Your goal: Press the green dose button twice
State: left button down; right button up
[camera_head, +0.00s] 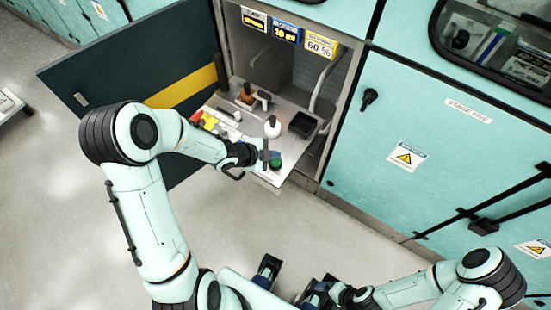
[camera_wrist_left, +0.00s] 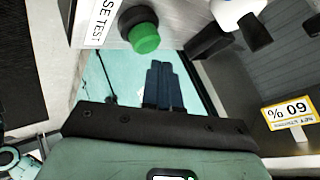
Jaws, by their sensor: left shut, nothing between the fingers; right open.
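The green dose button (camera_head: 276,159) sits on a dark round base at the front end of the shelf in the open cabinet. In the left wrist view, the green button (camera_wrist_left: 145,38) shows at the upper middle, beside a white label ending in "SE TEST". My left gripper (camera_head: 265,155) is right by the button in the head view. In the left wrist view its dark blue fingers (camera_wrist_left: 163,84) are together and empty, pictured just below the button; contact cannot be told. My right gripper (camera_head: 318,290) is low in the head view, open, partly hidden and away from the cabinet.
On the shelf stand a white round-bodied item (camera_head: 272,127), a brown-topped item (camera_head: 247,93) and a black tray (camera_head: 302,124). A yellow "60 %" sign (camera_head: 320,45) hangs above. The open dark door (camera_head: 130,70) is left; closed teal cabinets (camera_head: 440,180) are right.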

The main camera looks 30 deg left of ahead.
dwell(0.8)
pick_arm(q)
jog(key=shift+f+b, duration=0.4)
jog(key=shift+f, duration=0.05)
pick_arm(e)
jog(key=shift+s+f, duration=0.1)
jog(key=shift+f, duration=0.3)
pick_arm(q)
jog(key=shift+f+b, duration=0.55)
jog(key=shift+f, duration=0.1)
pick_arm(e)
jog(key=shift+s+f, duration=0.15)
jog(key=shift+f, duration=0.4)
pick_arm(q)
jog(key=shift+r, duration=0.15)
pick_arm(e)
jog(key=shift+r, duration=0.1)
pick_arm(q)
jog(key=shift+r+p, duration=0.95)
jog(key=shift+p, duration=0.05)
pick_arm(e)
jog(key=shift+w+r, duration=0.3)
jog(key=shift+r, duration=0.6)
